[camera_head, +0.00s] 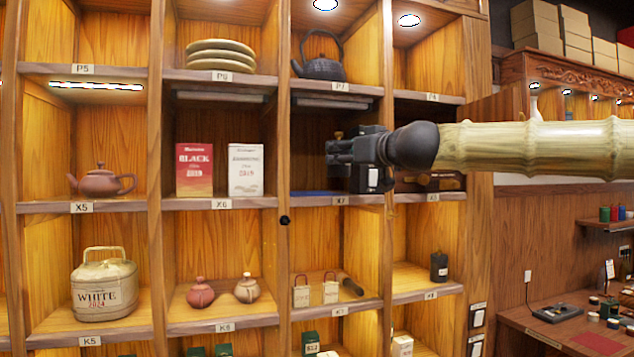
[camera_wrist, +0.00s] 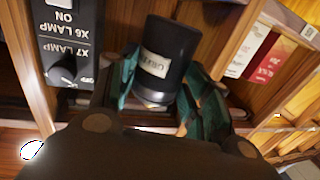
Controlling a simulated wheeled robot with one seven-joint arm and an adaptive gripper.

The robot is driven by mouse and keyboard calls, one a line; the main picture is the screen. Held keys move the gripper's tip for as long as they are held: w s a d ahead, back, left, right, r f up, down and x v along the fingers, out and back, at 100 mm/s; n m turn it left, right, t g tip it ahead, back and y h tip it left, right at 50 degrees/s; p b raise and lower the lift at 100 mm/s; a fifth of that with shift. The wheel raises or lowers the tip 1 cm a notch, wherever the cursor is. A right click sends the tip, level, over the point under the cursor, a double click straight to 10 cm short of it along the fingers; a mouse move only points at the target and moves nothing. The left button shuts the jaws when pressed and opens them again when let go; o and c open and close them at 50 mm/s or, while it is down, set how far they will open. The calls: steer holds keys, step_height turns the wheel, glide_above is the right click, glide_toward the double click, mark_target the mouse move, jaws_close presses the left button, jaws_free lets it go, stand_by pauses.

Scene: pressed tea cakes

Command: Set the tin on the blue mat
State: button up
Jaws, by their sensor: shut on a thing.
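The blue mat (camera_head: 315,193) lies on the floor of the compartment labelled X7, seen edge-on at the front left. My gripper (camera_head: 336,152) is at the mouth of that compartment, above shelf level and near its right side. In the wrist view, a black tin (camera_wrist: 170,45) with a pale label stands between the two green-padded fingers of my gripper (camera_wrist: 160,92), which is shut on it. The label's text is unclear and the picture is upside down. In the head view my gripper hides the tin, and part of the mat may be covered too.
A red box (camera_head: 194,170) and a white box (camera_head: 245,170) stand in X6, left of X7. A dark kettle (camera_head: 323,68) sits above. A lamp switch panel (camera_wrist: 66,45) is close beside the tin in the wrist view. Wooden dividers (camera_head: 284,150) bound the compartments.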

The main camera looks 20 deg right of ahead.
steer(key=x, duration=0.1)
steer(key=b+x, duration=0.2)
steer(key=shift+w+f, duration=0.1)
steer(key=shift+f, duration=0.15)
steer(key=shift+w+f+b, duration=0.15)
steer(key=shift+w+b, duration=0.15)
steer(key=shift+b, duration=0.15)
steer(key=shift+b+x, duration=0.9)
steer(key=shift+b, duration=0.3)
steer(key=shift+d+f+p+x, duration=0.15)
steer(key=shift+p+x, duration=0.25)
steer(key=shift+x, duration=0.9)
steer(key=shift+d+p+x, duration=0.1)
steer(key=shift+p+x, duration=0.35)
steer(key=shift+x, duration=0.9)
steer(key=shift+d+f+p+x, duration=0.15)
steer(key=shift+p+x, duration=0.25)
steer(key=shift+x, duration=0.9)
steer(key=shift+w+a+f, duration=0.15)
steer(key=shift+f, duration=0.6)
steer(key=shift+w+d+f, duration=0.1)
steer(key=shift+d+f, duration=0.15)
steer(key=shift+f, duration=0.65)
steer(key=shift+a, duration=0.15)
steer(key=shift+a, duration=0.1)
